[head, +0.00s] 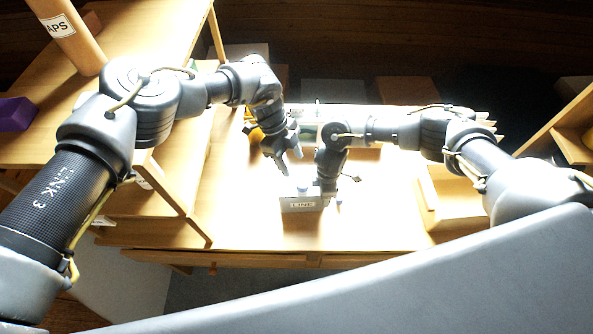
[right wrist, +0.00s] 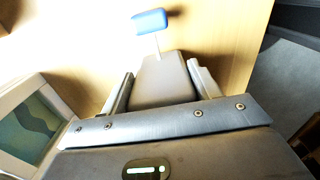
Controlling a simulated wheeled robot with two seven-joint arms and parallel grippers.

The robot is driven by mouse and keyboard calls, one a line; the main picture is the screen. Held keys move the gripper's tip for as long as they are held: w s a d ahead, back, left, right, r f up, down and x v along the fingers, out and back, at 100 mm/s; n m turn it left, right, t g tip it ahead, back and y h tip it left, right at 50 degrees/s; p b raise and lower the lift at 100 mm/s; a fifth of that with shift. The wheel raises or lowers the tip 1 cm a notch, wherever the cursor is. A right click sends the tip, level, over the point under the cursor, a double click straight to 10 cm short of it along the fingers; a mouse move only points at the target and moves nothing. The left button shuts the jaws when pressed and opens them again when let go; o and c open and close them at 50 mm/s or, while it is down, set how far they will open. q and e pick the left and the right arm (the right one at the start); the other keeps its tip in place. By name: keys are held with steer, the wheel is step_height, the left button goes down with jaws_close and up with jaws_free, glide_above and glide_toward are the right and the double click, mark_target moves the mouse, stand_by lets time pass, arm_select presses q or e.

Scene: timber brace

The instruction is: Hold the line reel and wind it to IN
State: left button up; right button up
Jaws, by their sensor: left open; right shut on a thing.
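The line reel (head: 302,204) is a grey block labelled LINE, standing on the table towards its front edge. A small bluish knob shows on top of it in the head view. My right gripper (head: 328,192) is at the reel's right end. In the right wrist view its fingers (right wrist: 162,82) are closed on the sides of a grey body, the reel, with a blue knob (right wrist: 149,21) on a thin stem beyond. My left gripper (head: 284,158) is open and empty, above and behind the reel, apart from it. The IN marking cannot be made out.
The wooden table (head: 376,225) is clear to the reel's right and front. A wooden box (head: 452,208) stands at the right. A brown cylinder (head: 68,38) marked APS and a purple block (head: 17,113) are on the left shelf. A framed panel (right wrist: 38,122) is close at the wrist view's left.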

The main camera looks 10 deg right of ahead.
mark_target(302, 183)
arm_select(q)
steer(key=shift+v, duration=1.55)
steer(key=s+d+f+n, duration=0.1)
steer(key=f+n, duration=0.1)
steer(key=f, duration=0.1)
steer(key=s+d+f+n+t, duration=0.1)
steer(key=f+n, duration=0.1)
steer(key=f, duration=0.2)
steer(key=s+d+f+n+t+h, duration=0.1)
steer(key=s+f, duration=0.1)
steer(key=f, duration=0.2)
steer(key=shift+n, duration=0.4)
